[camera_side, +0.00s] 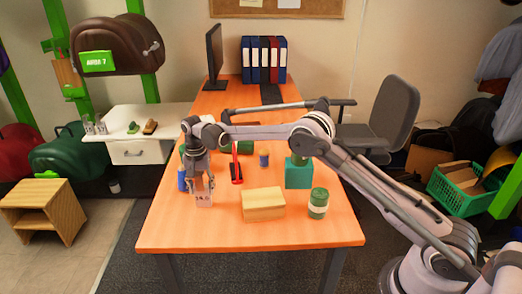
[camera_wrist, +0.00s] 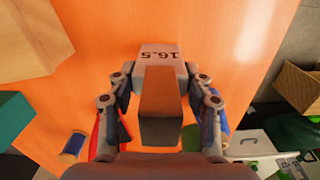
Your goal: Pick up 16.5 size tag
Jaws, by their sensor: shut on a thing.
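The 16.5 size tag (camera_wrist: 160,54) is a pale grey block with dark "16.5" lettering, upside down in the wrist view. A brown-grey block-like face (camera_wrist: 162,110) shows just below it, between the fingers. My gripper (camera_side: 204,190) points down over the table's left front part. Its fingers (camera_wrist: 160,88) are shut on the tag from both sides in the wrist view. In the side view the pale tag (camera_side: 204,201) shows at the fingertips, partly covered by them. I cannot tell whether its underside touches the table.
On the orange table (camera_side: 215,232) stand a wooden block (camera_side: 263,206), a green jar (camera_side: 318,204), a teal box (camera_side: 299,178), a small blue spool (camera_side: 264,160) and a red item (camera_side: 236,165). A blue thing (camera_side: 183,179) is close left of my gripper. The table's front left is clear.

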